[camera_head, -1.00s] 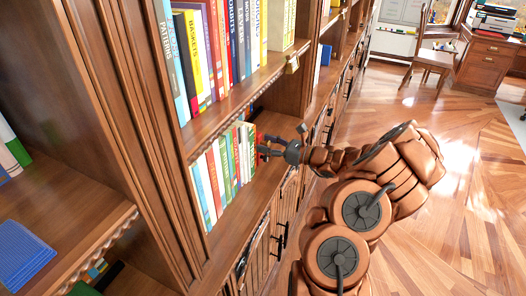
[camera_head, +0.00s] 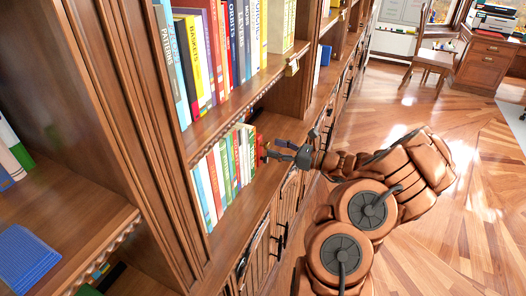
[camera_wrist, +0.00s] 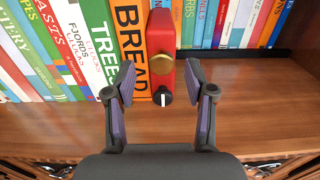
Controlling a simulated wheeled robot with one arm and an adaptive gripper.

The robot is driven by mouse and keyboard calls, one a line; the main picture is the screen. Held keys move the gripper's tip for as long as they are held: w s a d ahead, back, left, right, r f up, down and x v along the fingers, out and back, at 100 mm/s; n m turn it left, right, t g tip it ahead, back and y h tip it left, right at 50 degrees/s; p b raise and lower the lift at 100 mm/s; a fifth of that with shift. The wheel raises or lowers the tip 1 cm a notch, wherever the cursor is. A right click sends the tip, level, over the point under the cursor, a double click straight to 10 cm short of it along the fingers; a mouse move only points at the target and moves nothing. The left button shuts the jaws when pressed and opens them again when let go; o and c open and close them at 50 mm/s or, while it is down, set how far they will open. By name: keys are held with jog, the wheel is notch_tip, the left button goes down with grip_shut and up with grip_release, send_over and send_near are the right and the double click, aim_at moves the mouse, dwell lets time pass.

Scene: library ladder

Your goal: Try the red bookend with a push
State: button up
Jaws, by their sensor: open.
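The red bookend (camera_wrist: 161,30) stands upright on the lower shelf at the right end of a row of books, beside the orange-and-black "BREAD" book (camera_wrist: 130,40). It bears a round brass knob (camera_wrist: 160,68) and, below that, a dark round knob with a white mark (camera_wrist: 162,97). In the head view, the bookend (camera_head: 260,146) is a narrow red strip partly behind my fingers. My gripper (camera_wrist: 161,82) is open and empty, its fingers spread on either side of the bookend's face. I cannot tell whether a fingertip touches it. In the head view, my gripper (camera_head: 272,150) reaches in from the right.
More books (camera_wrist: 225,22) stand further back to the right of the bookend. The bare shelf board (camera_wrist: 250,75) is clear at the right. An upper shelf with books (camera_head: 215,50) hangs above. Cabinet doors lie below, and open wooden floor (camera_head: 470,190) is at the right.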

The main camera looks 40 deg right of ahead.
jog(key=p+v, duration=0.1)
jog(key=v, duration=0.3)
jog(key=shift+s, duration=0.1)
dwell(0.7)
